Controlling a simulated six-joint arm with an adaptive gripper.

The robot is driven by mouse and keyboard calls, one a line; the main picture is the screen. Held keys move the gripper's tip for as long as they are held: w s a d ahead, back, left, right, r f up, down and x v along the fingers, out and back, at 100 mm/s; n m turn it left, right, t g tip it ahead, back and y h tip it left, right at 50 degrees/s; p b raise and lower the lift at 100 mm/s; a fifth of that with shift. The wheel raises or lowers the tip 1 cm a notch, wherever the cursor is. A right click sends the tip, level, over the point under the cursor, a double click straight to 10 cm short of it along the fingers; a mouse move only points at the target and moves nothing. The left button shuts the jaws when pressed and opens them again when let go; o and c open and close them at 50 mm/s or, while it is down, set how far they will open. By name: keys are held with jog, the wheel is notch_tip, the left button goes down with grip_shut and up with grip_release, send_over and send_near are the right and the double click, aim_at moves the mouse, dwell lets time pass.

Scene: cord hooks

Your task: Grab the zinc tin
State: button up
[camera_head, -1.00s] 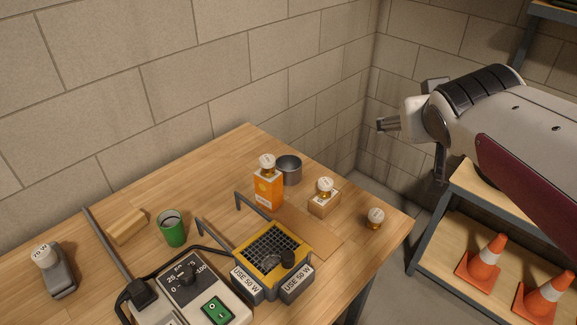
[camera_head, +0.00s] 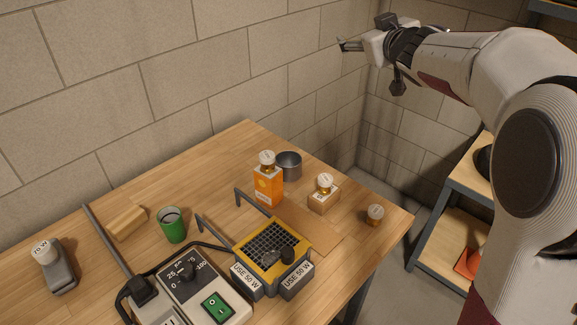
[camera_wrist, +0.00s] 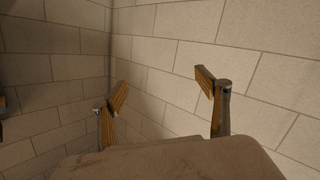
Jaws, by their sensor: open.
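The zinc tin (camera_head: 289,167) is a small grey metal cup. It stands on the wooden workbench (camera_head: 150,190) near the back wall, partly behind an orange box (camera_head: 267,190) with a white-capped piece on top. My gripper (camera_head: 342,45) is high above the bench, up and to the right of the tin, and well apart from it. In the wrist view my gripper (camera_wrist: 160,88) has its two fingers wide apart with nothing between them. Only the block walls show beyond the fingers there; the tin is not in that view.
A yellow soldering-type stand (camera_head: 272,250), a grey control box (camera_head: 205,290) and a green cup (camera_head: 172,226) occupy the front. The wall (camera_head: 200,70) is close behind.

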jog(key=w+a+f+n+g+y, duration=0.1)
jog(key=w+a+f+n+y, duration=0.35)
jog(key=w+f, duration=0.2)
jog(key=n+g+y, duration=0.6)
jog(key=g+y, duration=0.1)
jog(key=g, duration=0.6)
send_over(301, 175)
jog(key=d, duration=0.3)
jog(key=shift+h, duration=0.25)
jog(key=f, duration=3.1)
jog(key=shift+s+a, duration=0.15)
jog(key=shift+a, duration=0.1)
jog(key=shift+x, duration=1.25)
jog(key=shift+a+f, duration=0.1)
